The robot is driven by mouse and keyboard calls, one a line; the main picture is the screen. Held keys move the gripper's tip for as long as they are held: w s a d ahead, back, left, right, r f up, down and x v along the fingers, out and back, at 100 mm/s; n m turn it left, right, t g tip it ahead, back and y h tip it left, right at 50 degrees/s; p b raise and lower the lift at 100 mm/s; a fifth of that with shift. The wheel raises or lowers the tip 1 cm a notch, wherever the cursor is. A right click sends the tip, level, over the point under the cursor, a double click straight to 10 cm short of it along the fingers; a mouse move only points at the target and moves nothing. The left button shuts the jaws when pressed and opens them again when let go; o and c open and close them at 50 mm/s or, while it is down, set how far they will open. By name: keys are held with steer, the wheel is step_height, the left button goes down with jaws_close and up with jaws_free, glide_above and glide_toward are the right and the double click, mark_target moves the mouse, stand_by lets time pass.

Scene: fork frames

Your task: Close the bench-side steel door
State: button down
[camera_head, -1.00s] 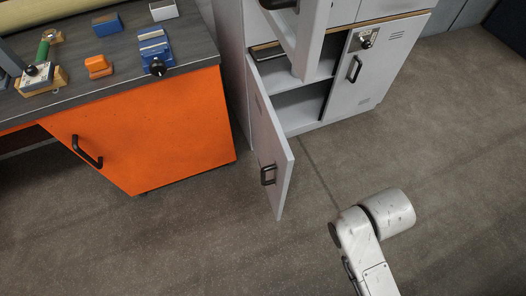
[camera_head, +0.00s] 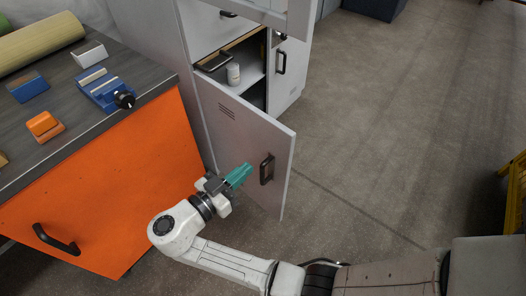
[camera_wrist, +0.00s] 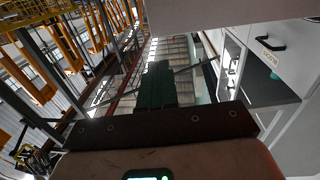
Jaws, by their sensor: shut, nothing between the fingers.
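The grey bench-side steel door (camera_head: 240,125) stands open, swung out from the cabinet beside the orange bench. Its dark bar handle (camera_head: 267,169) is near the free edge, on the outer face. My gripper (camera_head: 247,169) has its teal fingers shut and empty. The fingertips are in front of the door's outer face, just left of the handle; I cannot tell whether they touch the door. In the wrist view the shut fingers (camera_wrist: 156,85) look dark green.
The orange bench (camera_head: 110,190) with its own handle stands left of my gripper. A blue vise (camera_head: 104,92) sits on its top. A yellow frame (camera_head: 515,190) is at the right edge. The floor right of the door is clear.

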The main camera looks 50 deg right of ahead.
mark_target(286, 134)
steer(key=d, duration=0.4)
steer(key=d+p, duration=0.1)
steer(key=d, duration=0.8)
steer(key=shift+s+d, duration=0.3)
steer(key=shift+s, duration=0.05)
